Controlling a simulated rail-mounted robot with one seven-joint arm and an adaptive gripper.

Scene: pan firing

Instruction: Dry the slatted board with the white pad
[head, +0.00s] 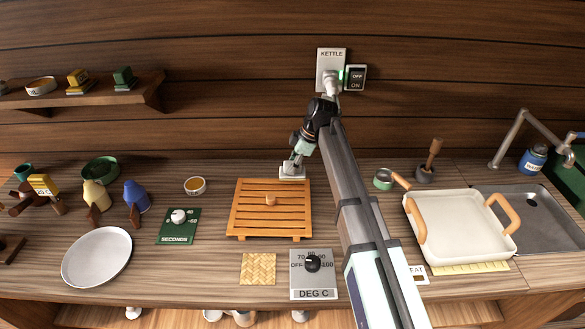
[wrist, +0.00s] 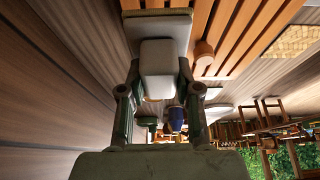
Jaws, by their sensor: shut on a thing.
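The slatted board (head: 244,205) is orange-brown wood with a small round knob (head: 270,199) on its slats, and lies on the counter in the middle of the head view. The board also shows at the upper right of the wrist view (wrist: 240,35). The white pad (head: 292,173) is at the board's back right edge; whether it touches the slats is unclear. My gripper (head: 294,162) is shut on the pad's pale block-shaped grip (wrist: 157,68), with the pad's flat part (wrist: 155,25) beyond it in the wrist view. The fingers partly hide the pad in the head view.
A DEG C dial box (head: 314,285) and a woven mat (head: 258,269) lie in front of the board. A SECONDS dial (head: 178,226) and a grey plate (head: 97,257) are left. A white pan (head: 458,222) is right. The wooden wall (head: 220,100) is close behind.

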